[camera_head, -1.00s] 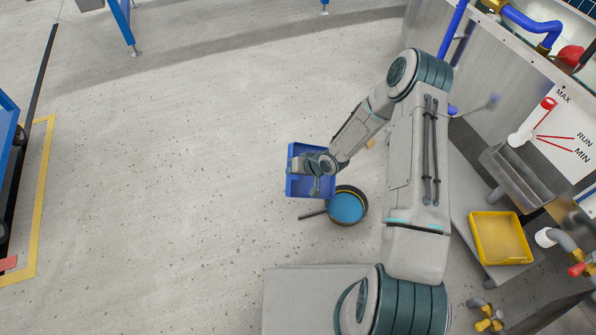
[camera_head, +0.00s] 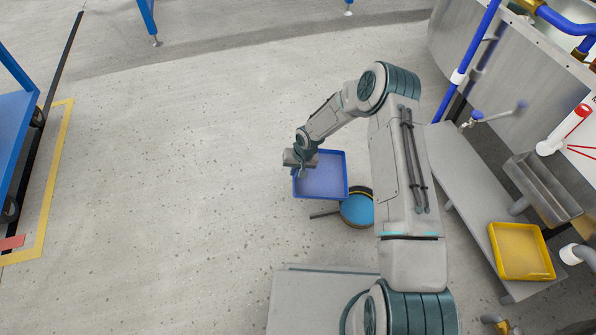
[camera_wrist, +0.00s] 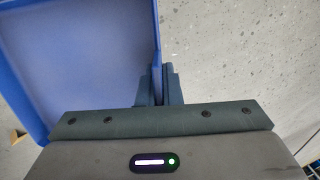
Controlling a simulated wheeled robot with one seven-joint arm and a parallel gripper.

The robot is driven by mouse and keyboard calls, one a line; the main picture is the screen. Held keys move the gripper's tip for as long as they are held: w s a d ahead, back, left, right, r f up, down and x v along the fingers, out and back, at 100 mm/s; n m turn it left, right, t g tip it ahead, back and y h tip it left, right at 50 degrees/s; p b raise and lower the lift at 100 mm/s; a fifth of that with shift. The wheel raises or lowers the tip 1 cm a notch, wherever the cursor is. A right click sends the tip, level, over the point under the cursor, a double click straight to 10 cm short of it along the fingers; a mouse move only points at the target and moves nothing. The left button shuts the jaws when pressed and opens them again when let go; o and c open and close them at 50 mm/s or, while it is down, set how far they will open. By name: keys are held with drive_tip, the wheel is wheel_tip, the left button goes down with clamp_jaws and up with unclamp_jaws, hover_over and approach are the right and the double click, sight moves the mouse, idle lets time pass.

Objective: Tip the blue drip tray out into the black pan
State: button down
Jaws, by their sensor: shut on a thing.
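The blue drip tray (camera_head: 321,179) is in the head view, left of my arm, with its open side facing the camera. My gripper (camera_head: 303,170) is shut on its left rim. In the wrist view the tray (camera_wrist: 85,55) fills the left side, and its wall is between my fingers (camera_wrist: 160,88). The part of the floor I see shows plain blue; I cannot tell if any liquid is in it. The black pan (camera_head: 343,222) lies just below and right of the tray in the head view, with a blue surface inside and its handle pointing left. My arm hides its right edge.
A yellow tray (camera_head: 551,275) is on the grey bench (camera_head: 467,190) at the right, beside a metal trough (camera_head: 545,190). A blue cart (camera_head: 15,130) stands at the far left. The floor (camera_head: 180,190) between is clear.

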drive_tip(key=shift+w+a+f, duration=0.15)
drive_tip(key=shift+a+f, duration=0.05)
drive_tip(key=shift+f, duration=0.25)
drive_tip(key=f+b, duration=0.1)
drive_tip(key=f+g+h+b, duration=0.1)
drive_tip(key=b, duration=0.1)
drive_tip(key=f+h+b, duration=0.1)
drive_tip(key=f, duration=0.1)
drive_tip(key=shift+w+a+g+b, duration=0.2)
drive_tip(key=shift+a+g+b, duration=0.05)
drive_tip(key=shift+g+b, duration=0.1)
drive_tip(key=shift+f+g+h+p, duration=0.25)
drive_tip(key=shift+f+h+p, duration=0.1)
drive_tip(key=shift+f, duration=0.1)
drive_tip(key=shift+r, duration=0.1)
